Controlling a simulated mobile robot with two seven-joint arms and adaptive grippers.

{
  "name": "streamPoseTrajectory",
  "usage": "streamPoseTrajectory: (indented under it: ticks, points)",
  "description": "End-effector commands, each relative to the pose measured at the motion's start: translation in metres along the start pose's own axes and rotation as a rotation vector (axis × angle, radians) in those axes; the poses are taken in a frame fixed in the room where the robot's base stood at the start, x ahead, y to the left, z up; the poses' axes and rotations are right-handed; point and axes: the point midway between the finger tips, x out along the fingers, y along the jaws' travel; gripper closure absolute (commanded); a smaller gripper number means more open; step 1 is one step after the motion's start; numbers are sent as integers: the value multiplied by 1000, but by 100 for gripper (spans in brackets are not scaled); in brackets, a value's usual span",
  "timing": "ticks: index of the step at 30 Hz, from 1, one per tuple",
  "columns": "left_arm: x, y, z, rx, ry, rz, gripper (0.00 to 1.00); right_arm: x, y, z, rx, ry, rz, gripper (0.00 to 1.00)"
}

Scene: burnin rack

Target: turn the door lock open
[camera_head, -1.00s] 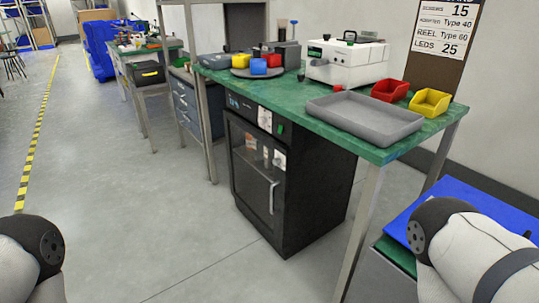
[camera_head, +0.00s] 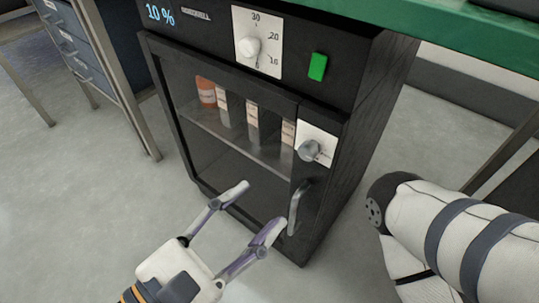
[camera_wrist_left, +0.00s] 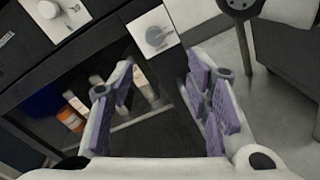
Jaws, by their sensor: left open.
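The door lock (camera_head: 309,150) is a grey knob on a white plate at the upper right of the black cabinet's glass door (camera_head: 225,140). The door is closed. My left gripper (camera_head: 256,207) is open and empty, in front of the lower part of the door, below and left of the lock. In the left wrist view, the lock (camera_wrist_left: 157,37) shows just beyond and above the gap between the open fingers (camera_wrist_left: 165,85); no contact shows. My right arm is at the right of the head view, but its gripper is out of view.
A vertical door handle (camera_head: 297,207) stands out below the lock. A dial (camera_head: 250,47) and a green switch (camera_head: 318,66) sit on the panel above. Bottles and boxes (camera_head: 252,118) stand on the shelf inside. A green bench top (camera_head: 450,30) overhangs at right.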

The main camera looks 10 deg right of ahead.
Motion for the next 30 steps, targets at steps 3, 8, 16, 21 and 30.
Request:
streamPoseTrajectory:
  ticks: [3,8,16,21,30]
  points:
    - [5,7,1,-8,-16,21,55,2,0,0,0,-6,0,0]
    - [38,8,4,-5,-19,20,55,1,0,1,1,-5,0,0]
    - [102,8,3,-6,-15,19,55,3,0,0,0,-7,0,0]
    - [120,9,3,-7,-13,19,55,4,0,-1,0,-8,0,0]
    - [122,9,3,-7,-12,18,62,4,0,-1,0,-8,0,0]
